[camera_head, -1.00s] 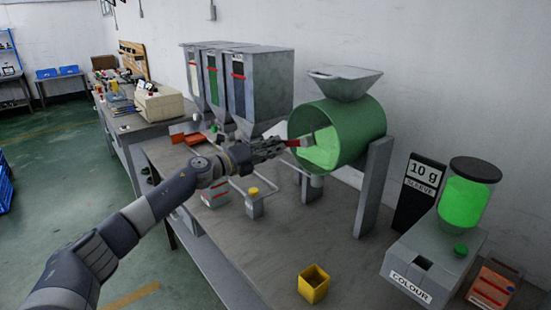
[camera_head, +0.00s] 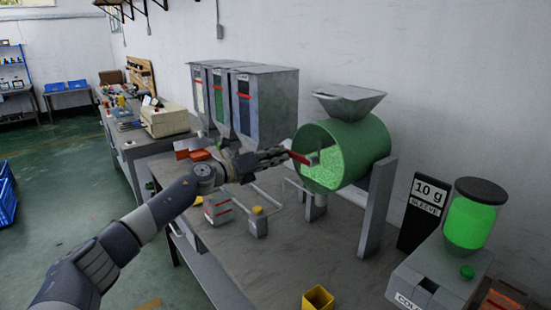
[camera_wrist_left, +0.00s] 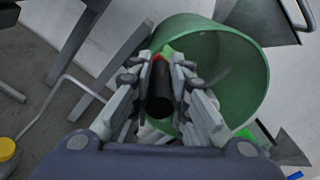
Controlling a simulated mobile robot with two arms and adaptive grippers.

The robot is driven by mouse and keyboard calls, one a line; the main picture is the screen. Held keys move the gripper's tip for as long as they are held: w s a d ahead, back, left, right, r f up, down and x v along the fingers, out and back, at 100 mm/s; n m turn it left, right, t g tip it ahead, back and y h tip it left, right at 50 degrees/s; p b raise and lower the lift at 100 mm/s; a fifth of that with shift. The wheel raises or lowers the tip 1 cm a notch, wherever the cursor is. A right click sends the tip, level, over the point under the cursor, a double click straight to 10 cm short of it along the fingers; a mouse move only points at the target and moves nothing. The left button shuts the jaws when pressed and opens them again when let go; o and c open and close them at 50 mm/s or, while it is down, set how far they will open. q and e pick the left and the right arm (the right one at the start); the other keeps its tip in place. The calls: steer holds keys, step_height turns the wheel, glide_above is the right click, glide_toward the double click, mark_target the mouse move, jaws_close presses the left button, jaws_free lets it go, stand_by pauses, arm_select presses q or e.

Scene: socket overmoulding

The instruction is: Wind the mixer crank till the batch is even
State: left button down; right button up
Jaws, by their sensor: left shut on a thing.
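The green mixer drum (camera_head: 368,150) lies on its side on a stand, its open mouth facing left. Light green speckled batch (camera_head: 328,175) shows inside; its evenness is hard to judge. The crank has a red part (camera_head: 299,157) at the drum's mouth. My left gripper (camera_head: 281,156) is shut at the crank's outer end. In the left wrist view, its fingers (camera_wrist_left: 160,88) close around the black crank grip (camera_wrist_left: 160,103), with the drum (camera_wrist_left: 245,75) behind. The far side of the grip is hidden. My right gripper is in neither view.
A grey hopper (camera_head: 348,101) sits above the drum. Grey bins (camera_head: 265,105) stand behind my left gripper. A yellow-topped post (camera_head: 258,222) and a yellow cup (camera_head: 317,298) stand nearer. The colour dispenser (camera_head: 440,275) is at right.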

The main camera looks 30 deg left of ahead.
arm_select(q)
steer(key=shift+a+r, duration=0.15)
steer(key=shift+r, duration=0.55)
steer(key=c, duration=1.5)
jaws_free()
steer(key=shift+c, duration=0.2)
steer(key=shift+o, duration=0.3)
steer(key=shift+f, duration=0.4)
steer(key=v, duration=1.1)
steer(key=shift+s, duration=0.35)
